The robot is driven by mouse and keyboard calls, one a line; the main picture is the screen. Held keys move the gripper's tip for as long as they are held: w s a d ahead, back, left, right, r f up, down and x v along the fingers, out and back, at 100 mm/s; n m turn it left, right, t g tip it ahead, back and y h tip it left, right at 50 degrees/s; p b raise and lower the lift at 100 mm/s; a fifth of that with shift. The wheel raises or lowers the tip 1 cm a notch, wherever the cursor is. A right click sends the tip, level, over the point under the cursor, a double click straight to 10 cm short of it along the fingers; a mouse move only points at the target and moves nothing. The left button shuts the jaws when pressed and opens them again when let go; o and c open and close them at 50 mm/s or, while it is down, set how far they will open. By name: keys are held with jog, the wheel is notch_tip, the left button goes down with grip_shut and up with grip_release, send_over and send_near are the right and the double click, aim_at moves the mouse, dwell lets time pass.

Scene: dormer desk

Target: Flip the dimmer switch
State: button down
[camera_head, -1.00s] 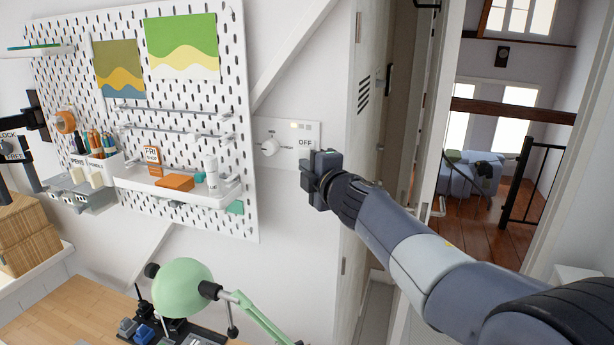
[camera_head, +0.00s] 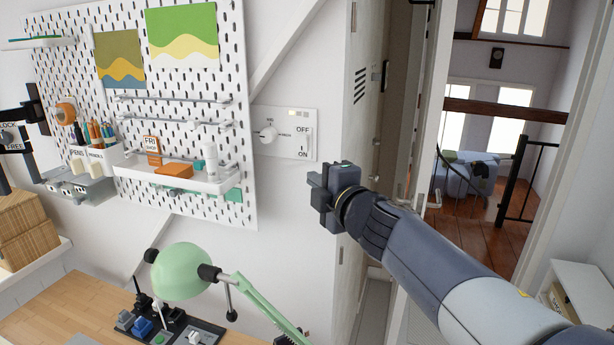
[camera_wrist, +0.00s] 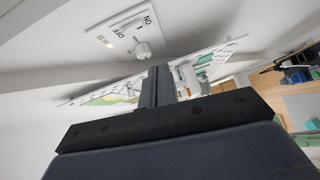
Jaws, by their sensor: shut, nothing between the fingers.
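The white dimmer switch panel (camera_head: 284,146) is on the wall right of the pegboard. It carries a round knob (camera_head: 268,134) and a slim switch (camera_head: 304,141) between the words OFF above and ON below. Which way the switch is tipped is too small to tell. My gripper (camera_head: 317,192) is below and slightly right of the panel, apart from it, shut and empty. In the wrist view the panel (camera_wrist: 116,38) and its knob (camera_wrist: 143,50) show beyond and above my shut fingers (camera_wrist: 158,80).
The pegboard (camera_head: 75,90) with a shelf tray (camera_head: 175,183) is to the left. A green lamp (camera_head: 182,270) stands over the wooden desk (camera_head: 70,305) below. A tall cabinet door (camera_head: 358,130) stands close right of the panel. The wall below the panel is clear.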

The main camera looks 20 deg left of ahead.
jog(key=shift+f+v, duration=0.2)
jog(key=shift+v, duration=0.7)
